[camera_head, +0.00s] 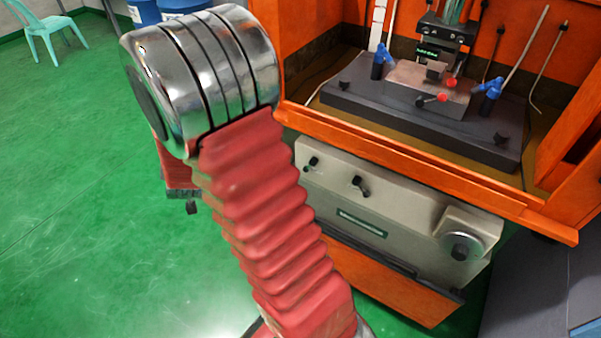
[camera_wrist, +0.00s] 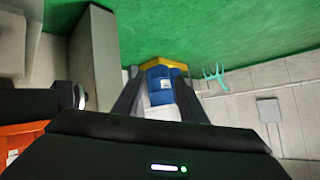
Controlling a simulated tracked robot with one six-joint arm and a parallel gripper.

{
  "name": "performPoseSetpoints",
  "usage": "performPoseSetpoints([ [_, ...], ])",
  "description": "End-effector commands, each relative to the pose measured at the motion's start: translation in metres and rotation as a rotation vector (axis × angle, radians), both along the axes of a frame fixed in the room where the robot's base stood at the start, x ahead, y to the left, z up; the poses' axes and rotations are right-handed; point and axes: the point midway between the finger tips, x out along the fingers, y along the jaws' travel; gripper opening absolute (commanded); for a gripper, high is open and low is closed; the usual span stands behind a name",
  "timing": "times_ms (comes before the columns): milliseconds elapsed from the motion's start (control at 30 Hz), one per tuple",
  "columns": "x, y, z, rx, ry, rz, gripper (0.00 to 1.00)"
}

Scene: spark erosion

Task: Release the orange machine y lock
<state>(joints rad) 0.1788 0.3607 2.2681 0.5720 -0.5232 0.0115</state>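The orange machine (camera_head: 400,140) stands right of my arm in the head view. Its beige front panel (camera_head: 410,225) carries two small black levers, a left one (camera_head: 311,163) and a right one (camera_head: 359,186), and a large round handwheel (camera_head: 460,246) at the right end. I cannot tell which of these is the y lock. In the wrist view my gripper (camera_wrist: 157,78) is open, its two dark fingers apart with nothing held between them. My gripper is not seen in the head view. An orange strip (camera_wrist: 20,142) shows at the left of the wrist view.
The machine's dark worktable (camera_head: 375,105) holds a vise with red-tipped handles and blue nozzles. Blue barrels (camera_head: 145,12) stand behind, also showing beyond the fingers in the wrist view (camera_wrist: 160,88). A turquoise chair (camera_head: 48,32) stands far left. Green floor (camera_head: 70,200) is clear on the left.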

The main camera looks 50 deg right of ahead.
Motion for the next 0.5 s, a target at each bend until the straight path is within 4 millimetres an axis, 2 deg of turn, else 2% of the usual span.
performPoseSetpoints([
  [33,-0.001,-0.011,-0.014,-0.011,0.000,-0.034,0.38],
  [267,-0.010,-0.061,-0.060,-0.095,-0.026,-0.185,0.38],
  [500,-0.038,-0.108,-0.108,-0.211,-0.036,-0.336,0.38],
])
